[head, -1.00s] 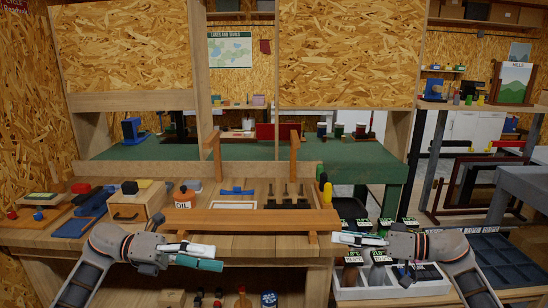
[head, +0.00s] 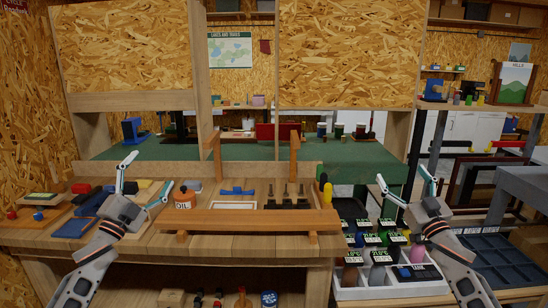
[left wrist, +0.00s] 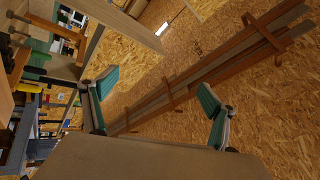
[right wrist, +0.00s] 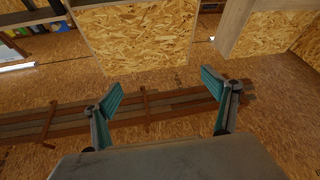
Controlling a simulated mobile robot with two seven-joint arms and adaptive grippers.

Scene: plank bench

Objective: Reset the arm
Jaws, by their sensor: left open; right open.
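My left gripper (head: 145,184) is raised above the left part of the plank bench (head: 200,243), with its fingers spread wide and pointing up. In the left wrist view its two teal-padded fingers (left wrist: 158,102) stand apart with nothing between them. My right gripper (head: 405,186) is raised over the right side, near the white bin, also spread wide and pointing up. In the right wrist view its fingers (right wrist: 165,108) are apart and empty. Both wrist views look up at the chipboard and planks on brackets.
A long wooden beam (head: 247,220) lies across the bench. A white bin (head: 390,291) with several dark labelled packs is at the right, beside a dark compartment tray (head: 497,262).

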